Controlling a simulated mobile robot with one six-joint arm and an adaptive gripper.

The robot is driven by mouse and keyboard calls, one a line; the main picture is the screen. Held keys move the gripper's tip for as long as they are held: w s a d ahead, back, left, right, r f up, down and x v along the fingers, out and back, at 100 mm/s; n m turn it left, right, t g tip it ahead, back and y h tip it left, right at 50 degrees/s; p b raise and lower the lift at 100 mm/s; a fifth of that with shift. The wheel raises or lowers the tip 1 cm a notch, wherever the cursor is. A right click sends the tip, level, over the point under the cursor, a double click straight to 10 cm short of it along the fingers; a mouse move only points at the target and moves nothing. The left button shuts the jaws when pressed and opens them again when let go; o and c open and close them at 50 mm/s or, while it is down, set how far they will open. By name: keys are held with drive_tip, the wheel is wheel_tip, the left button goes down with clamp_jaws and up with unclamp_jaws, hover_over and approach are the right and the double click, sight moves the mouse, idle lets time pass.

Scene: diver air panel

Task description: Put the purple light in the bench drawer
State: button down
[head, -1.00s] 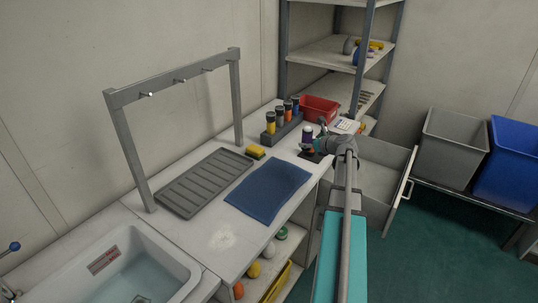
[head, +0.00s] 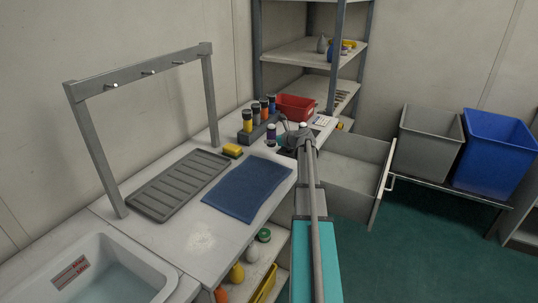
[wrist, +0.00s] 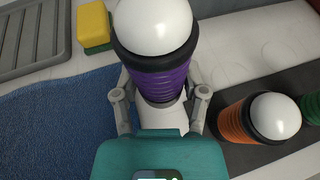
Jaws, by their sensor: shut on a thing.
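The purple light (wrist: 163,80), with a white dome and a black collar, is held upright between the fingers of my gripper (wrist: 162,108) in the wrist view. In the head view the purple light (head: 271,134) shows small over the bench, left of my gripper (head: 281,141). I cannot tell how high its base is above the bench top. The bench drawer (head: 381,192) is pulled open to the right of the arm. Its pale floor shows bare where visible; my arm hides its left part.
A dark rack (head: 262,132) with several coloured lights stands close behind the purple light. A red bin (head: 296,107) is beyond it. A yellow sponge (head: 232,150), a blue mat (head: 248,189) and a ribbed tray (head: 178,184) lie on the bench. Grey and blue bins stand right.

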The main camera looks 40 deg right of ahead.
sight(270, 154)
drive_tip(key=shift+w+d+f+b, duration=0.1)
drive_tip(key=shift+w+f+b, duration=0.35)
drive_tip(key=shift+w+f, duration=0.2)
drive_tip(key=shift+f, duration=0.1)
drive_tip(key=shift+w+d+f+b, duration=0.1)
drive_tip(key=shift+w+f+b, duration=0.2)
drive_tip(key=shift+f+b, duration=1.65)
drive_tip(key=shift+b, duration=0.05)
drive_tip(key=shift+f, duration=0.1)
drive_tip(key=shift+c, duration=0.6)
unclamp_jaws()
drive_tip(key=shift+r, duration=0.2)
drive_tip(key=p+v, duration=0.4)
drive_tip(key=v, duration=0.6)
drive_tip(key=shift+s+r, duration=0.15)
drive_tip(key=shift+s, duration=0.05)
drive_tip(key=shift+s+d+r+p, duration=0.1)
drive_tip(key=shift+s+p, duration=0.1)
drive_tip(key=shift+s, duration=0.15)
drive_tip(key=shift+s+d+r+p, duration=0.1)
drive_tip(key=shift+s+p, duration=0.05)
drive_tip(key=shift+s, duration=0.2)
